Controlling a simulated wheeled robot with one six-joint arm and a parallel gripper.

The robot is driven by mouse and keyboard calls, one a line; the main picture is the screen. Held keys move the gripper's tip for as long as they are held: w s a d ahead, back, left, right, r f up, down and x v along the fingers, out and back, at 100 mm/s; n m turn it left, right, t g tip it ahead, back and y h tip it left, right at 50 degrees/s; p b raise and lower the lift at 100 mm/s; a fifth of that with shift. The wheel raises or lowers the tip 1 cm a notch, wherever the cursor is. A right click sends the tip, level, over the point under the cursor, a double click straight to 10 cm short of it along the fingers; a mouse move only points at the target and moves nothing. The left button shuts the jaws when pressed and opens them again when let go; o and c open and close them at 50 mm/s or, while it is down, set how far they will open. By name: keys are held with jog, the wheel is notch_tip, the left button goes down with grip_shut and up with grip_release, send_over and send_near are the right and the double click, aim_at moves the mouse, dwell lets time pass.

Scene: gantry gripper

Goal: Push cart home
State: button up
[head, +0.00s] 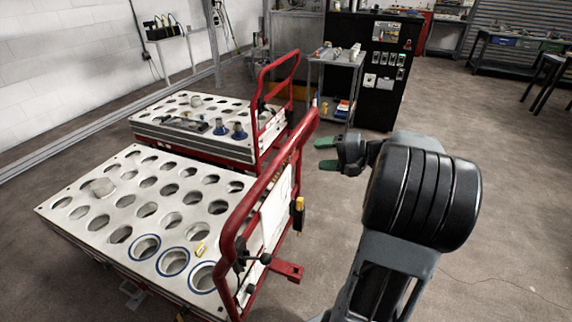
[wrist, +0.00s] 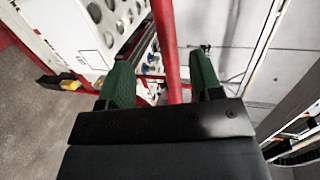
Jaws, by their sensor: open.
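Two carts with red frames and white tops full of round holes stand at the left in the head view. The near cart (head: 155,222) has a tall red handle (head: 263,185) at its right end. The far cart (head: 170,118) stands behind it with its own red handle (head: 293,82). My gripper (head: 325,154) is open, its green fingers pointing left, just right of the near cart's handle in the picture. In the wrist view a red bar (wrist: 166,40) runs between the two green fingers (wrist: 163,65). I cannot tell whether it touches them.
A black cabinet (head: 366,95) and a grey shelf trolley (head: 336,75) stand behind the gripper. A white wall (head: 60,60) is at the left. Workbenches (head: 507,52) line the back right. The floor (head: 520,170) at the right is clear.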

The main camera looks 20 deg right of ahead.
aim_at(291, 150)
jog(key=shift+t, duration=0.6)
jog(key=x, duration=0.8)
jog(key=w+d+b+x, duration=0.1)
jog(key=x, duration=0.3)
jog(key=shift+w+f, duration=0.15)
jog(key=shift+f, duration=0.1)
jog(key=shift+c, duration=0.3)
grip_shut()
